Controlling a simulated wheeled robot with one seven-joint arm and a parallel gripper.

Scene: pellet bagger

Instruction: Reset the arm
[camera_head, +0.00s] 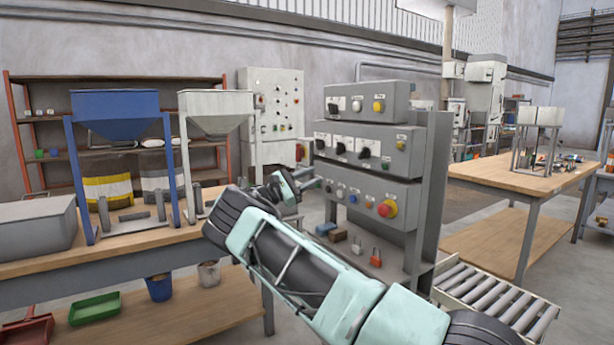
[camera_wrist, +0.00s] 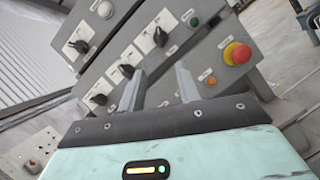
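My arm reaches across the head view from the lower right, bent at its elbow, with my gripper (camera_head: 312,181) in front of the left side of the grey control panel (camera_head: 362,138). In the wrist view my gripper (camera_wrist: 162,82) has its two fingers apart with nothing between them. The panel (camera_wrist: 226,101) fills much of that view behind the fingers, tilted, with black knobs and a red button on a yellow base (camera_wrist: 237,54). I cannot tell the exact gap between fingertips and panel; no contact shows.
A workbench (camera_head: 150,240) at left holds a blue hopper (camera_head: 115,105), a white hopper (camera_head: 215,105) and a grey box (camera_head: 35,225). Padlocks (camera_head: 376,257) sit below the panel. A roller conveyor (camera_head: 495,300) stands at right, before another wooden table (camera_head: 515,180). Floor shows between them.

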